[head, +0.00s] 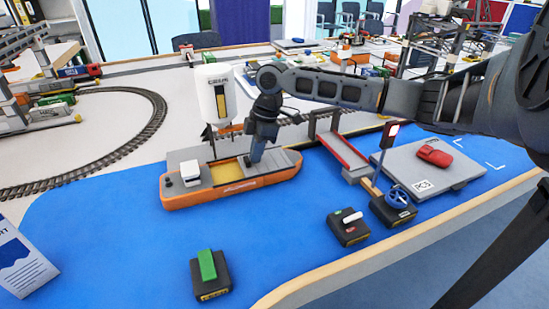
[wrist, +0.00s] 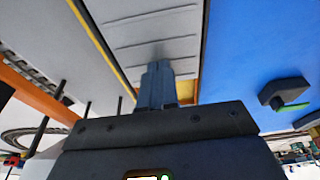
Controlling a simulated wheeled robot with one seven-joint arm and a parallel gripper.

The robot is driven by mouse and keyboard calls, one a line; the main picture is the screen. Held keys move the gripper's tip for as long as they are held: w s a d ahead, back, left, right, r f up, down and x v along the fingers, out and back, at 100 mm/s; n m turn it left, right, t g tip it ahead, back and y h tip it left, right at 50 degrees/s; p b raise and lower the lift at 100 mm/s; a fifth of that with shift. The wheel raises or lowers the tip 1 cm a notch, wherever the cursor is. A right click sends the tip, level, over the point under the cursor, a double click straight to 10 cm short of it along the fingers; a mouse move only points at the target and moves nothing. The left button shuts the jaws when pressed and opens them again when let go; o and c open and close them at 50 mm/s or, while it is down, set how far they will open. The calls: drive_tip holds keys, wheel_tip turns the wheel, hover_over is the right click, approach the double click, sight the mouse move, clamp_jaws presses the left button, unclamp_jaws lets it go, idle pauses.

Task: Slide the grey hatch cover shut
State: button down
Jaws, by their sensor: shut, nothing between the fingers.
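The orange boat (head: 235,192) sits on the blue water surface. Its hold shows yellow fill (head: 226,171) in the middle. The grey hatch cover (head: 275,159) lies on the right part of the boat, partly behind my gripper. In the wrist view the cover (wrist: 150,30) is a grey ribbed panel. My gripper (head: 251,162) points down at the boat, by the cover's edge beside the open hold. In the wrist view my gripper (wrist: 156,72) is shut and empty, its tips over or at the panel; contact cannot be told.
A white silo (head: 219,92) hangs over the hold, close left of my arm. A white cabin (head: 190,173) stands at the boat's left end. A red ramp (head: 342,151) and grey platform (head: 425,178) are to the right. Control boxes with green (head: 207,265) and white (head: 352,216) levers stand in front.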

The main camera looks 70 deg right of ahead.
drive_tip(key=shift+w+a+p, duration=0.45)
drive_tip(key=shift+w+a, duration=0.9)
drive_tip(key=shift+w, duration=0.25)
drive_tip(key=shift+w+a+p, duration=0.45)
drive_tip(key=shift+w+a, duration=0.85)
drive_tip(key=shift+w, duration=0.3)
drive_tip(key=shift+s+d, duration=0.1)
drive_tip(key=shift+s+d+r+p, duration=0.2)
drive_tip(key=shift+s+d+p, duration=0.1)
drive_tip(key=shift+s, duration=0.1)
wheel_tip(320, 180, up, 10)
drive_tip(key=p, duration=0.8)
